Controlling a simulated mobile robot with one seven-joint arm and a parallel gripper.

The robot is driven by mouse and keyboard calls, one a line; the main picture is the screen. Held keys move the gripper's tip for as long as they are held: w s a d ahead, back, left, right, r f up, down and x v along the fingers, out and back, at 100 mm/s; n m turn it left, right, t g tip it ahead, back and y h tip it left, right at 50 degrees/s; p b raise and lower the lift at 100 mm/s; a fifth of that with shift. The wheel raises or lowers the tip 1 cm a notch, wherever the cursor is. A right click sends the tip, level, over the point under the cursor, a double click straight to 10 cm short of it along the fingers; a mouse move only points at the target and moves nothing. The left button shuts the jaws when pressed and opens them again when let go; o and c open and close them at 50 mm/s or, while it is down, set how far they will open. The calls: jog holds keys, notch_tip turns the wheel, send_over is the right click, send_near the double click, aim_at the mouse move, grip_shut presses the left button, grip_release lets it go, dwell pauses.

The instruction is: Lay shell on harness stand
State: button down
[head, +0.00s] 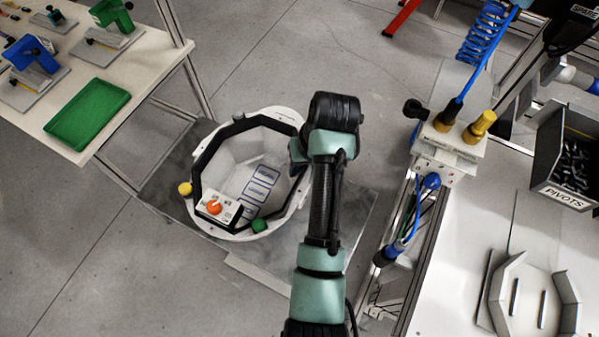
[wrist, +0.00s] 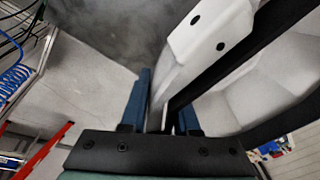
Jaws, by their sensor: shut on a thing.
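The shell (head: 228,150) is a large white octagonal bowl with a black inner rim, open side up, left of my arm in the head view. Several outlined labels and a small panel with an orange knob show inside it. In the wrist view its white outer edge and black rim (wrist: 205,42) fill the right side. My gripper (wrist: 164,108) is shut on the shell's edge, with blue fingers on either side of the wall. My arm hides the gripper in the head view. An octagonal frame (head: 497,292) stands at lower right; I cannot tell whether it is the harness stand.
A bench at upper left carries a green tray (head: 88,114) and small fixtures. At right are a blue coiled hose (head: 484,38), a post with yellow knobs and a PIVOTS bin (head: 562,194). Open grey floor lies at lower left.

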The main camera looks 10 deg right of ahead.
jog(key=shift+s+d+p+x, duration=0.1)
jog(key=shift+d+p+x, duration=0.05)
jog(key=shift+x, duration=0.85)
jog(key=shift+s+d+p+x, duration=0.15)
jog(key=shift+x, duration=0.8)
jog(key=shift+f, duration=0.15)
jog(key=c, duration=0.7)
grip_release()
jog(key=shift+s, duration=0.1)
jog(key=shift+o, duration=0.2)
